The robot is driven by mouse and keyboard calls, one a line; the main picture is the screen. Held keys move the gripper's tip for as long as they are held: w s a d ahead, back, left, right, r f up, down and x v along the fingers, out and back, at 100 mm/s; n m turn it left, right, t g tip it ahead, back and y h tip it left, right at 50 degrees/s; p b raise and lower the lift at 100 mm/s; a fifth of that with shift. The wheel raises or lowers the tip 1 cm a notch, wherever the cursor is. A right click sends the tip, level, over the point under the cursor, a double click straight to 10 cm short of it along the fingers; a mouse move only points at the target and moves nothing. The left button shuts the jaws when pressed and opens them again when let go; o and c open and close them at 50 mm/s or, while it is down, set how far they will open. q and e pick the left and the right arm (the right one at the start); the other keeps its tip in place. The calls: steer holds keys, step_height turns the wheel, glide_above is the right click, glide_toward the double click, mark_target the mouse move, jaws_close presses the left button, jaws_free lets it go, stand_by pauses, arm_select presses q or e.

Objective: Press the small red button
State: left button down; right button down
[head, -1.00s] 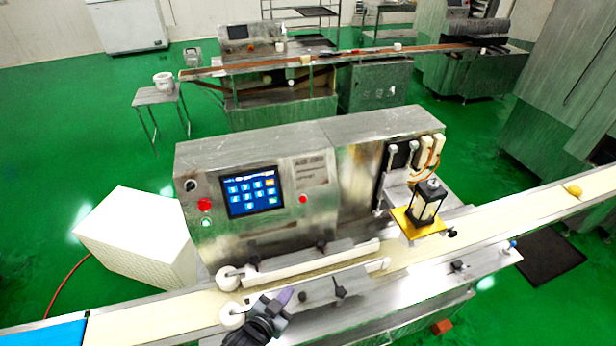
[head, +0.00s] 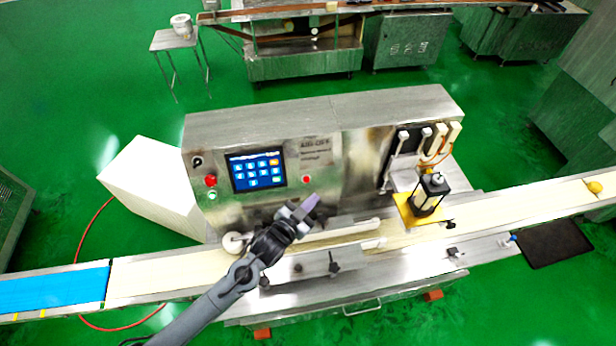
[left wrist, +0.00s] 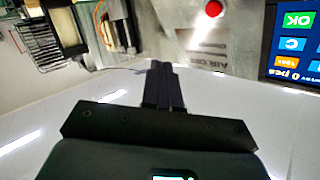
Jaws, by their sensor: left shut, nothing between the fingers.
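The small red button (head: 307,180) sits on the steel front of the machine (head: 232,128), to the right of the blue touchscreen (head: 256,171) and below a printed label. In the left wrist view the button (left wrist: 214,8) shows near the top edge, with part of the touchscreen (left wrist: 292,45) at the right. My left gripper (head: 309,203) is just below the button in the head view, in front of the panel and apart from it. In the left wrist view its fingers (left wrist: 163,70) are together and empty. My right gripper is not in view.
A larger red button (head: 210,181) is left of the screen, above a small green one (head: 212,196). A conveyor belt (head: 160,275) runs along the front, with white guide rails (head: 340,233) below the panel. A black-and-yellow unit (head: 430,195) stands at the right.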

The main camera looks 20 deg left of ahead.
mark_target(306, 180)
arm_select(q)
steer(key=shift+f, duration=0.1)
steer(key=w+a+f+b, duration=0.1)
steer(key=w+b, duration=0.1)
steer(key=w+a+f+b, duration=0.1)
steer(key=w+a+b, duration=0.1)
steer(key=w+a+f+b, duration=0.1)
steer(key=w+b, duration=0.1)
steer(key=shift+w+a+f, duration=0.15)
steer(key=shift+w+f, duration=0.15)
steer(key=shift+f, duration=0.1)
stand_by(0.6)
stand_by(0.8)
stand_by(0.8)
steer(key=shift+w, duration=0.1)
steer(key=shift+w+a+f+b, duration=0.15)
steer(key=shift+w+a+b, duration=0.1)
steer(key=shift+b, duration=0.1)
